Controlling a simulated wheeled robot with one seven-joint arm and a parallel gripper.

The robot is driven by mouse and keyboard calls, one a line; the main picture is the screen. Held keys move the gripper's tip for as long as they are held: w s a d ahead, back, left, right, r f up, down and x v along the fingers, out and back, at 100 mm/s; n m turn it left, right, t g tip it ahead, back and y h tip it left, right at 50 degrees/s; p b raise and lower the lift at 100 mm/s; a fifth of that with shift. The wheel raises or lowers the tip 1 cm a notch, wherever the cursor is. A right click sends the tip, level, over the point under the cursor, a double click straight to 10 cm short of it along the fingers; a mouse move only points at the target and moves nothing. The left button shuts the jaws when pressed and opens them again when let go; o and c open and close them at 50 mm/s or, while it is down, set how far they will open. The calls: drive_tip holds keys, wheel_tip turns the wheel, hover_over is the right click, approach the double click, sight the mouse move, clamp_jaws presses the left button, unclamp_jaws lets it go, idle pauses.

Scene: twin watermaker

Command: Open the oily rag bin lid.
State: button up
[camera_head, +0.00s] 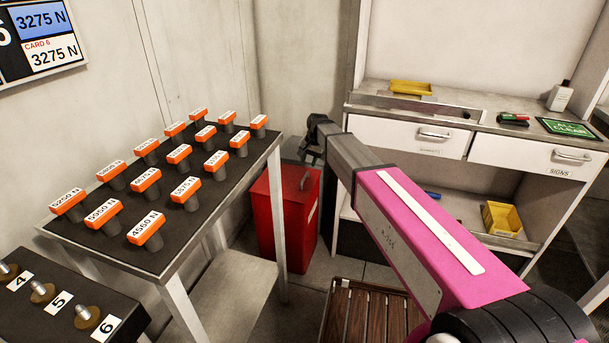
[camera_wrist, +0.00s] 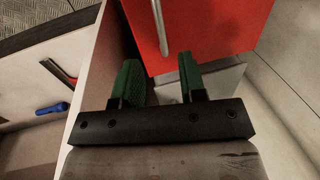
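The red oily rag bin (camera_head: 285,220) stands on the floor between the table and the workbench. My gripper (camera_head: 310,152) is above the bin's upper right part in the head view, and the arm hides some of the bin. In the wrist view, my gripper (camera_wrist: 160,75) has two green fingers spread apart with nothing between them. The bin's red surface (camera_wrist: 215,30) lies beyond the fingertips, with a thin grey bar-like piece (camera_wrist: 159,22) along its left side. The lid looks shut. Whether a finger touches the bin cannot be told.
A table (camera_head: 178,275) with several orange-topped labelled pieces stands left of the bin. The white workbench (camera_head: 405,135) with drawers is close on the right. A wooden slatted platform (camera_head: 365,315) lies on the floor in front. A blue-handled tool (camera_wrist: 52,108) shows left in the wrist view.

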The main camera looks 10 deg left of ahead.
sight(305, 177)
drive_tip(key=f, duration=0.2)
drive_tip(key=a+f, duration=0.1)
drive_tip(key=f, duration=0.5)
drive_tip(key=shift+a+f, duration=0.1)
drive_tip(key=shift+a, duration=0.2)
drive_tip(key=shift+c, duration=0.3)
drive_tip(key=shift+w, duration=0.1)
clamp_jaws()
